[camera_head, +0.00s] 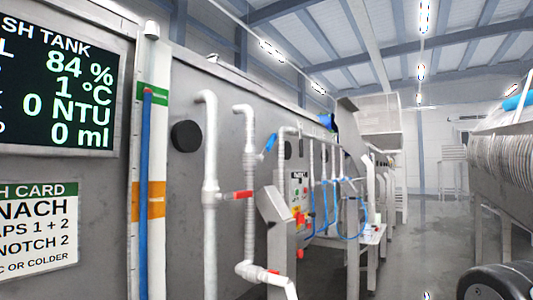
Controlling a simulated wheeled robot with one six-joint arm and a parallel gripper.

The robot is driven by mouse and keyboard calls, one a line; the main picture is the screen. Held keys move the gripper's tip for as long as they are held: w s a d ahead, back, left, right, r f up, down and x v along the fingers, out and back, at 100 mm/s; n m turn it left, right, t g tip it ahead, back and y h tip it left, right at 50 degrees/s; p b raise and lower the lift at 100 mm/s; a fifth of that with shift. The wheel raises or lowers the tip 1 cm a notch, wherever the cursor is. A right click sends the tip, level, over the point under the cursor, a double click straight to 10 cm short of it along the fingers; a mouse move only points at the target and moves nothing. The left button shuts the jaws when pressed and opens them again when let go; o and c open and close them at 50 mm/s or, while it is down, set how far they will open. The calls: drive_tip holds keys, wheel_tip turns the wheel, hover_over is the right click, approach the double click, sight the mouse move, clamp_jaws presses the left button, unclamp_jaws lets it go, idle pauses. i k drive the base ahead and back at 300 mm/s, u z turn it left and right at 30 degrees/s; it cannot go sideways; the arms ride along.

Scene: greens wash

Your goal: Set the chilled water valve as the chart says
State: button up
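A white card (38,247) with a green header is cut off at the left edge. I read "NACH", "APS 1 + 2", "NOTCH 2" and "C OR COLDER" on it. White pipes run down the grey tank wall. A red lever (238,195) sits across the pipes at mid-height, about level. A blue lever (270,143) sits higher on the right, tilted. No label shows which valve is the chilled water one, and no notch marks are readable. My gripper is not in view.
A dark display (60,85) headed "SH TANK" reads 84 %, 1 °C, 0 NTU, 0 ml. A blue level column (146,200) stands beside green and orange bands. A control panel (299,195) and blue hoses are farther back. The wet floor (420,250) is open; machinery stands right.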

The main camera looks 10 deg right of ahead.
sight(273, 138)
drive_tip(key=u, duration=0.05)
drive_tip(key=i, duration=0.15)
drive_tip(key=u, duration=0.2)
drive_tip(key=k, duration=0.6)
drive_tip(key=z, duration=0.75)
drive_tip(key=i, duration=1)
drive_tip(key=u, duration=0.55)
drive_tip(key=i, duration=0.4)
drive_tip(key=u, duration=0.5)
